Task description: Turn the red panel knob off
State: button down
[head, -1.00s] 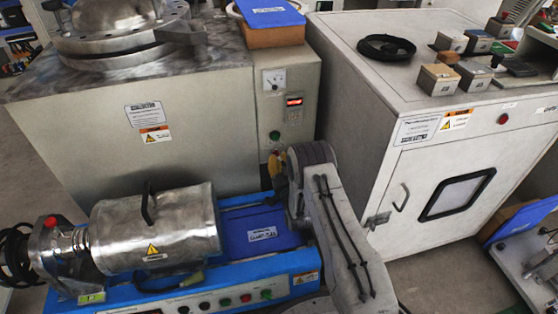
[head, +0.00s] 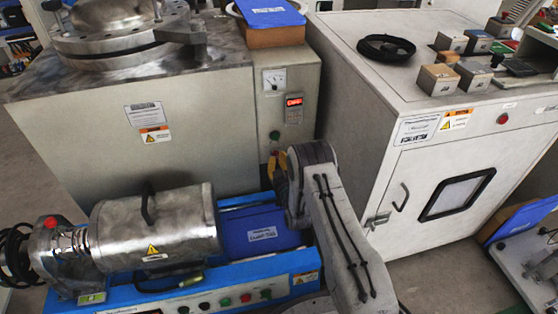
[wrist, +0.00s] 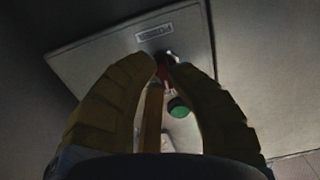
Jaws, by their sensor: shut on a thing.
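The red panel knob (wrist: 163,77) is partly visible between the fingertips in the wrist view; the fingers and shadow hide much of it. In the head view a small red spot of the knob (head: 275,153) shows at the fingertips, low on the front of the grey control cabinet (head: 262,105). My gripper (wrist: 167,65) has its yellow fingers closed in on the knob. In the head view my gripper (head: 275,160) reaches the cabinet front, with my arm hiding part of it. I cannot tell the knob's turn angle.
A green button (wrist: 178,107) sits close beside the fingers. A metal motor drum (head: 155,225) on a blue bench (head: 250,268) stands at the left below my gripper. A white cabinet (head: 395,165) with a window stands at the right.

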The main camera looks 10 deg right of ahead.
jog(key=n, duration=0.6)
jog(key=shift+a+r, duration=0.15)
jog(key=shift+r, duration=0.1)
jog(key=shift+n, duration=0.4)
jog(key=c, duration=1.1)
grip_release()
jog(key=shift+c, duration=0.2)
jog(key=shift+f, duration=0.1)
jog(key=s, duration=1.2)
